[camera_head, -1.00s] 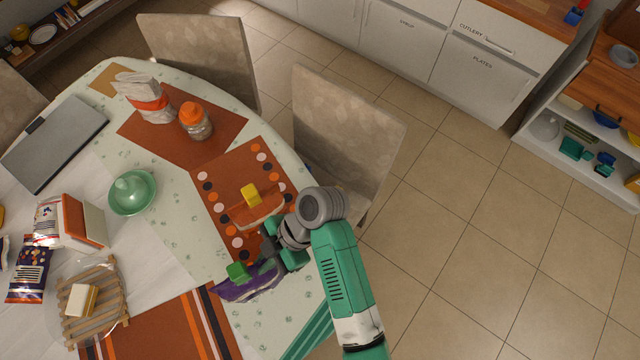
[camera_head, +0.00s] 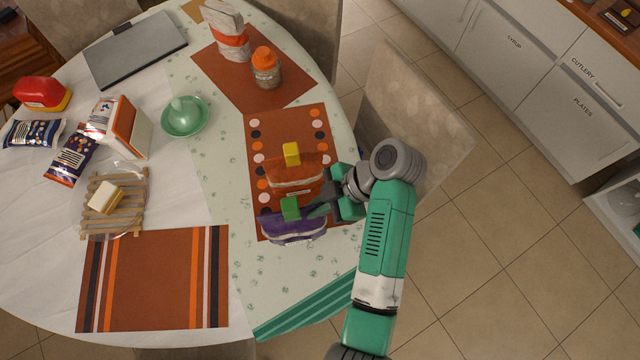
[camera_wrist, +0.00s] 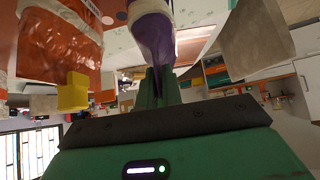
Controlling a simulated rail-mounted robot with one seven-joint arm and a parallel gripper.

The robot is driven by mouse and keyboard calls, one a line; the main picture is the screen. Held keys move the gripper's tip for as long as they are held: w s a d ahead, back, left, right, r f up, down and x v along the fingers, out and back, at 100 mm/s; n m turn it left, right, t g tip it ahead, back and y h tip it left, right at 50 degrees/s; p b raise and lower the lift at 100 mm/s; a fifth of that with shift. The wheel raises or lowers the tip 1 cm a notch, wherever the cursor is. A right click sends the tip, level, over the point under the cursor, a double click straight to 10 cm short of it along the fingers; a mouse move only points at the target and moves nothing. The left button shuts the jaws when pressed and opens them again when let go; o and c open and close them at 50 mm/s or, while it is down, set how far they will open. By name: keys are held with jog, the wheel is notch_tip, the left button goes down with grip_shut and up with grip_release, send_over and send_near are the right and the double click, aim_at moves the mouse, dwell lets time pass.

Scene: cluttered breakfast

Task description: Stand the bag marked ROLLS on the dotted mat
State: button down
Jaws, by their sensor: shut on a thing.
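A purple bag (camera_head: 288,229) with a green clip (camera_head: 290,208) is at the near end of the dotted mat (camera_head: 285,125), over its edge; whether it touches the mat I cannot tell. My gripper (camera_head: 318,210) is shut on this bag near its clip, coming from the right. In the wrist view the purple bag (camera_wrist: 150,38) hangs in front of my gripper (camera_wrist: 158,90). An orange-brown bag (camera_head: 292,178) with a yellow clip (camera_head: 291,153) stands on the mat just behind the purple one. No lettering is legible on either bag.
An orange-lidded jar (camera_head: 266,70) and a pale bag with an orange band (camera_head: 229,30) stand on a plain brown mat beyond. A green dish (camera_head: 185,116) is to the left. A striped placemat (camera_head: 150,285) lies clear at lower left. A chair (camera_head: 410,110) is close to my arm.

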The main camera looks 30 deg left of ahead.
jog(key=w+a+f+b, duration=0.1)
jog(key=w+a+f, duration=0.1)
jog(key=w+f, duration=0.2)
jog(key=shift+w+a, duration=0.2)
jog(key=shift+w, duration=1.25)
jog(key=shift+f, duration=0.2)
jog(key=c, duration=1.6)
grip_release()
jog(key=shift+o, duration=0.2)
jog(key=v, duration=1.2)
jog(key=shift+b, duration=0.45)
